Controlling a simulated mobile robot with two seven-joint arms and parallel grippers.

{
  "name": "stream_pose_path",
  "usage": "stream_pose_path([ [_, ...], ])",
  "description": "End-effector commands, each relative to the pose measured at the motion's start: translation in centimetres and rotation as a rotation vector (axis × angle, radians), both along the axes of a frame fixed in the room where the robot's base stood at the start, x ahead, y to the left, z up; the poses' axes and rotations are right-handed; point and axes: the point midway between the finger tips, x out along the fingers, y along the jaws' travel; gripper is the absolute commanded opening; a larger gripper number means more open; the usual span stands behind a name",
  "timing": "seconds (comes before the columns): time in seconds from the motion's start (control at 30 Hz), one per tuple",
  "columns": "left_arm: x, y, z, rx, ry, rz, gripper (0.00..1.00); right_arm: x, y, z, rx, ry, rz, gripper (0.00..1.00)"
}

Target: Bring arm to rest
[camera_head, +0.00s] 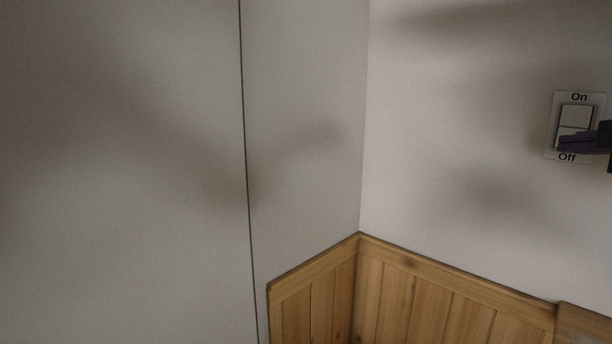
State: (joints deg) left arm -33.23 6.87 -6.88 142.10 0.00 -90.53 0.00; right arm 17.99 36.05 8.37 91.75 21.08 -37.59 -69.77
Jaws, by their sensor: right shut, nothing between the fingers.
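My right gripper (579,142) comes in at the right edge of the head view. Its dark purple fingers are shut and hold nothing. The fingertips lie in front of the lower part of a wall switch (576,115) marked "On" above and "Off" below. I cannot tell whether they touch it. Most of my right arm is outside the picture. My left gripper is not in view.
Pale walls meet in a corner (364,120) with wooden panelling (420,295) along the bottom. A large grey panel (120,170) with a dark vertical seam fills the left. Soft shadows fall on the walls. No loose objects show.

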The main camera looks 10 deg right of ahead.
Motion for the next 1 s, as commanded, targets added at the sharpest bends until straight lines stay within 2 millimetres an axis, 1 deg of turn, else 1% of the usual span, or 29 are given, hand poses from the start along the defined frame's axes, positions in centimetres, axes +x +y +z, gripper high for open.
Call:
stream_pose_path([
  [0.03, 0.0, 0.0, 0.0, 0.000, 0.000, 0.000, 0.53, -0.4, 1.4, -1.9, 0.037, 0.037, 0.011, 0.00],
  [0.07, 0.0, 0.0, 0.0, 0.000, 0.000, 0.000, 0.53, -0.8, 2.3, -3.2, 0.067, 0.065, 0.015, 0.00],
  [0.17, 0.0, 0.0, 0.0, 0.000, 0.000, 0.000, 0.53, -3.3, 6.6, -8.5, 0.208, 0.184, 0.015, 0.00],
  [0.2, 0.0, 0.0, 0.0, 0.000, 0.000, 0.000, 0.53, -4.9, 8.5, -10.8, 0.276, 0.241, 0.005, 0.00],
  [0.27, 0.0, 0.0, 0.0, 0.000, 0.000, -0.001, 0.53, -7.7, 11.4, -14.0, 0.382, 0.327, -0.024, 0.00],
  [0.3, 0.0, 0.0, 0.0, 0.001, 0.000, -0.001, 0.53, -9.7, 13.2, -15.8, 0.453, 0.383, -0.053, 0.00],
  [0.37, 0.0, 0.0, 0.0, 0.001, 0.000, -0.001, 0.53, -13.0, 15.6, -18.1, 0.557, 0.460, -0.108, 0.00],
  [0.4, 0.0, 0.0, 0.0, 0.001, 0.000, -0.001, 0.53, -15.1, 17.1, -19.2, 0.621, 0.505, -0.149, 0.00],
  [0.47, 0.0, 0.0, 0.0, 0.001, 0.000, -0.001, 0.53, -18.2, 18.9, -20.5, 0.707, 0.566, -0.218, 0.00],
  [0.5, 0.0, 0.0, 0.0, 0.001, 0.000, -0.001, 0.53, -20.1, 19.9, -21.1, 0.762, 0.601, -0.268, 0.00],
  [0.63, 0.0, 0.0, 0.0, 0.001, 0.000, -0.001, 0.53, -26.2, 22.7, -22.2, 0.921, 0.697, -0.443, 0.00],
  [0.67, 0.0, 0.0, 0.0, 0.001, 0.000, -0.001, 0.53, -27.5, 23.3, -22.3, 0.955, 0.716, -0.486, 0.00],
  [0.7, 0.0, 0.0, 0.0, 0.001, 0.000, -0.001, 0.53, -29.3, 24.0, -22.2, 0.999, 0.737, -0.548, 0.00],
  [0.77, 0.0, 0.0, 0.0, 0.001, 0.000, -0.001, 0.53, -31.9, 24.9, -22.1, 1.063, 0.768, -0.646, 0.00],
  [0.8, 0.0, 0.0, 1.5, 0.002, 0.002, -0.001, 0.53, -32.4, 25.0, -20.4, 1.079, 0.769, -0.675, 0.00],
  [0.83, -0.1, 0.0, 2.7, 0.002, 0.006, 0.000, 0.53, -32.1, 24.8, -19.1, 1.073, 0.765, -0.668, 0.00],
  [0.97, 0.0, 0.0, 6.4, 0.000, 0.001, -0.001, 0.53, -32.0, 24.8, -15.6, 1.070, 0.765, -0.665, 0.00],
  [1.0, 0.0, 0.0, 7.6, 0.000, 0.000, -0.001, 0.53, -32.0, 24.8, -14.4, 1.070, 0.765, -0.664, 0.00],
])
